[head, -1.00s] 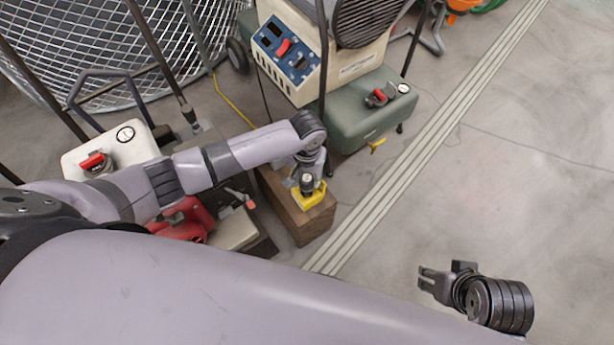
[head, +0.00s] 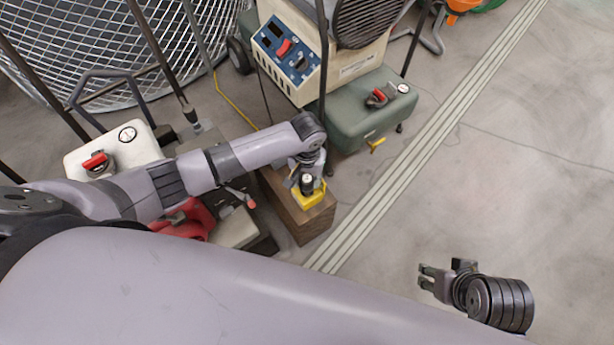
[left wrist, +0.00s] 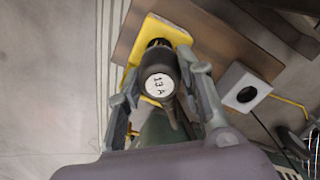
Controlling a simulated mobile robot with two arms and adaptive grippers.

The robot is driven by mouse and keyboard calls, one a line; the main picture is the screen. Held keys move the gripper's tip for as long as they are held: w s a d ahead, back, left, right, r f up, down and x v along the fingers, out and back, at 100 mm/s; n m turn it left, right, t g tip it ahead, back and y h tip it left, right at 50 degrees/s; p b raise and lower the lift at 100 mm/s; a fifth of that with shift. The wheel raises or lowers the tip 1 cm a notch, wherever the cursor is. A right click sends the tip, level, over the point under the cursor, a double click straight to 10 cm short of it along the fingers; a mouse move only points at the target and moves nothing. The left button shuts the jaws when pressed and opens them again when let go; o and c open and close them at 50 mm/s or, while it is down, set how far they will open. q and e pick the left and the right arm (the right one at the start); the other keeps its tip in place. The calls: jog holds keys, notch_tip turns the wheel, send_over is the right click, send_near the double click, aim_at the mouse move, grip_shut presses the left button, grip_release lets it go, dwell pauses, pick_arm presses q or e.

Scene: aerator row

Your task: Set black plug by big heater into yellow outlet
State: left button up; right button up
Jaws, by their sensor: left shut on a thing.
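The black plug (left wrist: 162,84) has a round white end marked 13 A. My left gripper (left wrist: 168,85) is shut on it, with a finger on each side. The plug also shows in the head view (head: 307,181), upright over the yellow outlet (head: 317,197). In the left wrist view the yellow outlet (left wrist: 139,52) lies behind the plug, with a dark round opening partly hidden by it. I cannot tell whether the plug's tip is in this opening. The big heater (head: 352,72) stands behind. My right gripper (head: 445,272) looks open and empty above the floor.
The outlet sits on a wooden block (head: 302,222). A white outlet (left wrist: 234,80) with a dark opening is beside it in the left wrist view. A red-capped white tank (head: 83,161) stands left. The floor at right is clear.

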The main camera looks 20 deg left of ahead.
pick_arm(q)
jog(key=shift+f+b, duration=0.35)
jog(key=shift+f, duration=0.6)
pick_arm(e)
jog(key=shift+f, duration=0.4)
pick_arm(q)
jog(key=shift+f, duration=0.1)
pick_arm(e)
jog(key=shift+w, duration=0.1)
pick_arm(q)
jog(key=shift+f+b, duration=0.45)
jog(key=shift+f, duration=0.45)
jog(key=o, duration=1.3)
pick_arm(e)
jog(key=w, duration=0.1)
jog(key=w+a+t, duration=0.1)
jog(key=shift+w+r, duration=0.1)
jog(key=shift+w, duration=0.25)
